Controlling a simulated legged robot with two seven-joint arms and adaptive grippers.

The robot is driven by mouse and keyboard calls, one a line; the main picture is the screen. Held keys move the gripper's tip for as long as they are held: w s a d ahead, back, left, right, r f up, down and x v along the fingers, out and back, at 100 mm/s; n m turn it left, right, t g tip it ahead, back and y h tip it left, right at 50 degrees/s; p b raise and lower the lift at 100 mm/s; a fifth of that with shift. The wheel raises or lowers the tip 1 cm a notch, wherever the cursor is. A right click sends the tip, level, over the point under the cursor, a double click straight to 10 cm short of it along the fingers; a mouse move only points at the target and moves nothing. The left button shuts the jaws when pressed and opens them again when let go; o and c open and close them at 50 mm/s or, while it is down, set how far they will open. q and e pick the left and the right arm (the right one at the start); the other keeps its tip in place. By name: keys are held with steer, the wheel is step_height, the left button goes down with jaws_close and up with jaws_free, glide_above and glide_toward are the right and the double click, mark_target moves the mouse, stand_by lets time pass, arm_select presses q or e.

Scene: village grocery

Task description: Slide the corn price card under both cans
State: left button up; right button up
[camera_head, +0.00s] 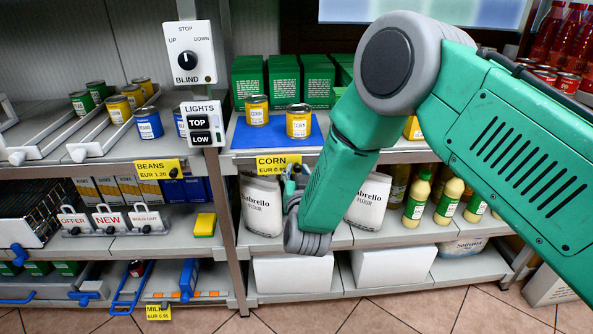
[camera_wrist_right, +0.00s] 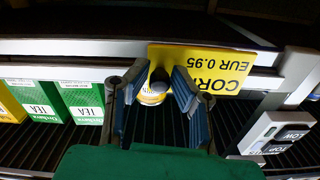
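The yellow corn price card (camera_head: 278,164) hangs at the front edge of the middle shelf, below the blue mat (camera_head: 246,135). Two yellow corn cans stand upright on that mat: one (camera_head: 257,110) at the back left, the other (camera_head: 299,122) nearer the front right. My right gripper (camera_head: 295,178) is at the card's right end, partly hidden by my forearm. In the right wrist view, the card (camera_wrist_right: 222,68) appears upside down and a dark round knob (camera_wrist_right: 160,77) sits between the open fingers (camera_wrist_right: 160,88). Finger contact with the knob is unclear. My left gripper is out of view.
Green boxes (camera_head: 283,82) stand behind the cans. The beans price card (camera_head: 159,169) with its dark knob hangs further left. A post with a lights switch box (camera_head: 202,123) stands left of the mat. Flour bags (camera_head: 262,205) fill the shelf below.

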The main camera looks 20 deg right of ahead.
steer(key=shift+o, duration=0.9)
steer(key=shift+a, duration=0.15)
steer(key=shift+s+a+r, duration=0.1)
steer(key=shift+s+a, duration=0.05)
steer(key=shift+s, duration=0.05)
steer(key=v, duration=1.1)
steer(key=shift+s, duration=0.3)
